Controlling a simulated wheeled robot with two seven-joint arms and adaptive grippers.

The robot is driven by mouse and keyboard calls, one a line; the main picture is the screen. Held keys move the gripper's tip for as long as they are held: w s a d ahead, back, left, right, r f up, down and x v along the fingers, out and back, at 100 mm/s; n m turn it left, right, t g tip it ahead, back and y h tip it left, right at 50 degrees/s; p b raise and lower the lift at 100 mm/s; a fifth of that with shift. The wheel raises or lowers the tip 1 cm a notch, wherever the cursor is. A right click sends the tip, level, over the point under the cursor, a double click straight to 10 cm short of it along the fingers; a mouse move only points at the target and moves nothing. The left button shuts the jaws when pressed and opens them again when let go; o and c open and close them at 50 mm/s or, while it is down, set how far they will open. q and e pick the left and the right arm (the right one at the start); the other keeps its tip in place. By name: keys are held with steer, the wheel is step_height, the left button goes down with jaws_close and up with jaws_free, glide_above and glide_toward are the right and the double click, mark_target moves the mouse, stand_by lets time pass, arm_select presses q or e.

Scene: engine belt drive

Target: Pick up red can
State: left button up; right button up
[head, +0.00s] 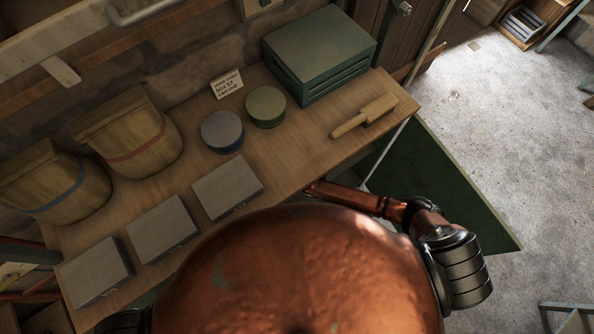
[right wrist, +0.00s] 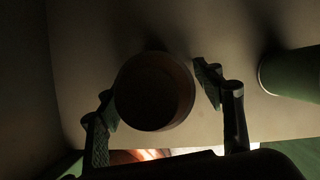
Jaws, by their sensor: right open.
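In the right wrist view a round, dark reddish-brown end of a can-like object (right wrist: 155,92) sits between the two fingers of my right gripper (right wrist: 154,84). The light is dim, so I cannot tell for sure that it is the red can. The fingers are open on either side of it, and no firm contact shows. In the head view my right arm reaches down past the table's right edge, and its gripper is hidden there. No red can shows in the head view. My left gripper is not in view.
A green cylinder (right wrist: 292,74) is right of the gripper in the wrist view. The wooden table (head: 300,133) holds a blue tin (head: 222,131), a green tin (head: 266,106), a green crate (head: 320,50), grey boxes (head: 227,186), wooden buckets (head: 130,135) and a wooden tool (head: 365,115).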

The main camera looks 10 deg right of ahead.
steer(key=shift+w+r, duration=0.1)
steer(key=c, duration=1.6)
